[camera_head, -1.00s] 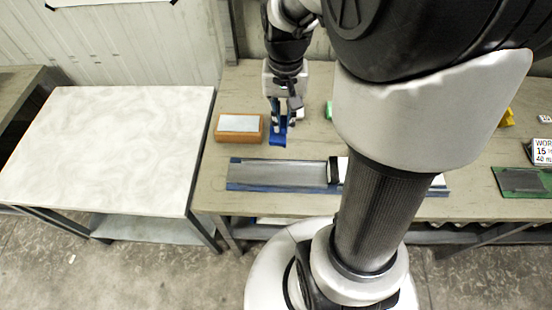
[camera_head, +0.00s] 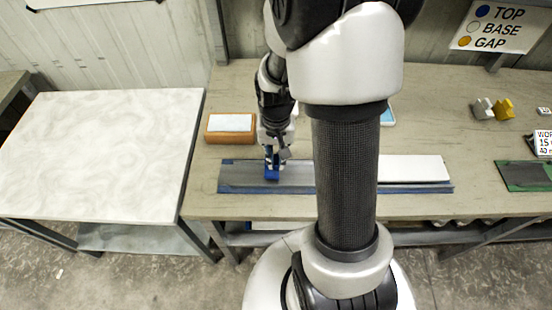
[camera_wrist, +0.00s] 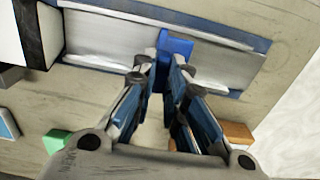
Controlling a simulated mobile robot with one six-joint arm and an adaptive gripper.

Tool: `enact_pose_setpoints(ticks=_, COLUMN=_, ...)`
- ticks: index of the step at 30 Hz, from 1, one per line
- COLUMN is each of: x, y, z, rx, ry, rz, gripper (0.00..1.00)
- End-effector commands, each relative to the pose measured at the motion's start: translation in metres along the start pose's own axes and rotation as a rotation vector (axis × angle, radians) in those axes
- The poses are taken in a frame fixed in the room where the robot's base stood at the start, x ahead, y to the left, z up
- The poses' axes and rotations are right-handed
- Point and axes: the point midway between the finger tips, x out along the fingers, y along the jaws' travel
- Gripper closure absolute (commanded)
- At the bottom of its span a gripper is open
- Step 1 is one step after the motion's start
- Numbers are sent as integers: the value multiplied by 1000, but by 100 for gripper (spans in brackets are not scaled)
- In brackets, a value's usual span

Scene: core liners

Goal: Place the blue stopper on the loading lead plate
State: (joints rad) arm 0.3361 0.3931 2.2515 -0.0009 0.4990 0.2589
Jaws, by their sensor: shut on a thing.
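The blue stopper (camera_head: 271,173) is held between the fingertips of my gripper (camera_head: 272,158). It shows in the wrist view (camera_wrist: 175,45) over the near side of a long grey metal plate with blue edges (camera_head: 240,175), which I take as the loading lead plate. In the wrist view the plate (camera_wrist: 110,38) runs behind the stopper, which overlaps its near blue edge. I cannot tell whether the stopper touches the plate. My gripper (camera_wrist: 162,68) is shut on the stopper.
A white slab (camera_head: 412,168) lies along the right part of the blue-edged tray; its black end shows in the wrist view (camera_wrist: 30,32). An orange box (camera_head: 231,138) with a white top stands behind the plate. A green block (camera_wrist: 56,141) lies nearby. My arm hides the middle.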

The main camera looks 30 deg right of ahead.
Motion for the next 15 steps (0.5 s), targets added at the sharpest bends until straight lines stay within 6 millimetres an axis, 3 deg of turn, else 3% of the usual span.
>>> enact_pose_setpoints(ticks=12, x=9, y=0, z=0, rx=0, ry=1, rz=0, gripper=100)
enact_pose_setpoints(ticks=13, x=8, y=0, z=0, rx=0, ry=1, rz=0, gripper=86)
enact_pose_setpoints(ticks=15, x=8, y=0, z=0, rx=0, ry=1, rz=0, gripper=82)
